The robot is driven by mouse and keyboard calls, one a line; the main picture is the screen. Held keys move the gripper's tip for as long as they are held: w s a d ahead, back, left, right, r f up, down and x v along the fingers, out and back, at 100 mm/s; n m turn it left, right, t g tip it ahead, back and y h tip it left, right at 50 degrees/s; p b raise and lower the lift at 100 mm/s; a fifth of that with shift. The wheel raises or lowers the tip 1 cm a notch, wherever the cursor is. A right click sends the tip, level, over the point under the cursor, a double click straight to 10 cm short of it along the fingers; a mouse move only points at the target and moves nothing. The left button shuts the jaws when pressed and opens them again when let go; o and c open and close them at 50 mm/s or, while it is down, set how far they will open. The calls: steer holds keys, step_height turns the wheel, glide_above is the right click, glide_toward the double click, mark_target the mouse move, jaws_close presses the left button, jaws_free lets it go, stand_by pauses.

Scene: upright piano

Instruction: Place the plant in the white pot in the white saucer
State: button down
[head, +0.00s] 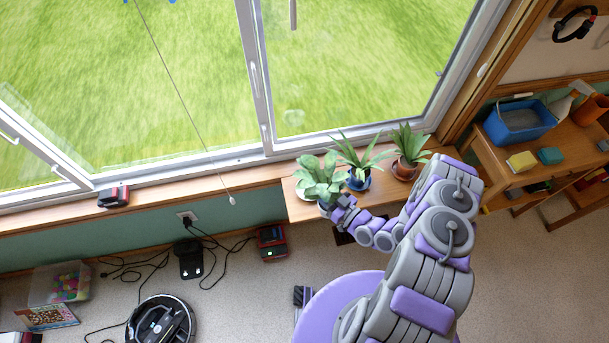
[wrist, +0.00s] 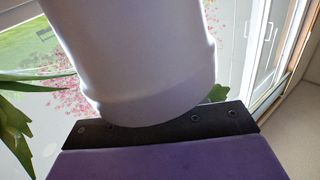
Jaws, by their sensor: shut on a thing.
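The leafy green plant (head: 320,178) is at the left end of the row on the wooden window ledge. My gripper (head: 338,205) is at its right front side, and the leaves partly cover the pot in the head view. In the wrist view the white pot (wrist: 140,55) fills the middle, close against the dark finger of my gripper (wrist: 160,128), which is shut on it. A pale rim, seemingly the white saucer (head: 301,191), shows at the left under the leaves. Whether the pot rests on it or hangs above it, I cannot tell.
A plant in a blue pot (head: 358,182) stands close on the right, and one in a terracotta pot (head: 405,170) is farther right. The window (head: 340,70) is behind the ledge. A side table (head: 560,150) with a blue tub (head: 518,122) is at the right.

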steer(key=w+a+f+b, duration=0.4)
steer(key=w+a, duration=0.3)
steer(key=w, duration=0.3)
steer(key=shift+f, duration=0.3)
steer(key=c, duration=0.6)
jaws_free()
steer(key=shift+c, duration=0.2)
steer(key=shift+d, duration=0.1)
